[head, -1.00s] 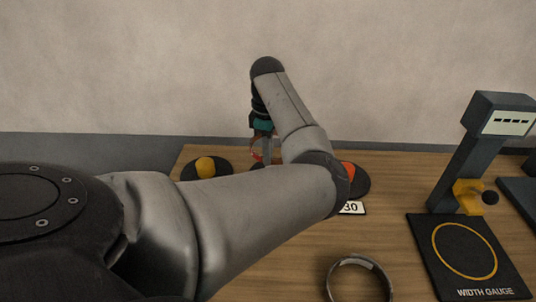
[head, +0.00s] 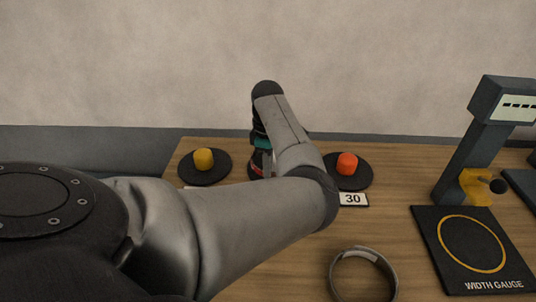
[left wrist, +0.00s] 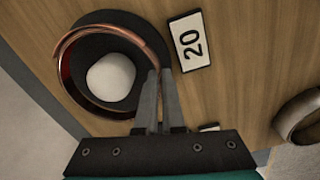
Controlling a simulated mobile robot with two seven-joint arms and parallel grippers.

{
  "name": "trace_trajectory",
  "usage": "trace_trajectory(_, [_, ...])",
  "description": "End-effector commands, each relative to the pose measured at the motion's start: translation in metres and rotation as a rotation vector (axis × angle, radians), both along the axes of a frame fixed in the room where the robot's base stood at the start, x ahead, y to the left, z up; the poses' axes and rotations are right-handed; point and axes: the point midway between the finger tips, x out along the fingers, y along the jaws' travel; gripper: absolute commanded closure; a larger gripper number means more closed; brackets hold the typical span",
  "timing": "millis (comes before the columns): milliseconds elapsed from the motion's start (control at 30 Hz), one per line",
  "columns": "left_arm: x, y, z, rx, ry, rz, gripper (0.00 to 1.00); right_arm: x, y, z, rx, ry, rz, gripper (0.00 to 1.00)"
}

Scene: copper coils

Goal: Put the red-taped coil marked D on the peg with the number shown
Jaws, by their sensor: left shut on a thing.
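My left gripper (left wrist: 160,76) is shut on the rim of a copper coil (left wrist: 142,44). Red tape shows on the coil's left inner side in the left wrist view; no letter is readable. In that view the coil rings a white peg (left wrist: 112,77) on a black round base, beside a card reading 20 (left wrist: 190,42). Whether the coil rests on the base is hard to tell. In the head view my forearm hides most of this peg, the coil and the fingers. My right gripper is in neither view.
A yellow peg (head: 204,158) stands left and an orange peg (head: 347,163), with a card reading 30 (head: 352,199), stands right. Another coil (head: 362,254) lies nearer on the table. The width gauge (head: 472,283) stands at the right, its ring empty.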

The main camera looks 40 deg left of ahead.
Motion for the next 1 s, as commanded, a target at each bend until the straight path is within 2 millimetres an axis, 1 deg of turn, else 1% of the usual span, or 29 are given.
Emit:
trace_trajectory(100, [0.000, 0.001, 0.000, 0.002, -0.002, 0.001, 1.00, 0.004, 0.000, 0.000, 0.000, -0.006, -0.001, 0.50])
trace_trajectory(233, [0.000, 0.001, 0.000, 0.002, -0.002, 0.001, 1.00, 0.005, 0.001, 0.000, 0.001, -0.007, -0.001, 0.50])
trace_trajectory(300, [0.000, 0.001, 0.000, 0.002, -0.002, 0.001, 0.89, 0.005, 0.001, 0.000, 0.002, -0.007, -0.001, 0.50])
trace_trajectory(567, [0.000, 0.000, 0.000, 0.000, -0.001, 0.000, 0.60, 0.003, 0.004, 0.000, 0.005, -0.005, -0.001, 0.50])
trace_trajectory(833, [0.000, 0.000, 0.000, -0.001, 0.002, 0.000, 0.60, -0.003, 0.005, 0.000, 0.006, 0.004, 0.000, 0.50])
trace_trajectory(933, [0.000, 0.000, 0.007, 0.000, 0.000, 0.000, 0.60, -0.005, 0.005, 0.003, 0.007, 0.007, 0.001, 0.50])
trace_trajectory(1000, [0.000, 0.000, 0.018, 0.001, -0.002, 0.000, 0.60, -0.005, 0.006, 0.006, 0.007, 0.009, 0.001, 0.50])
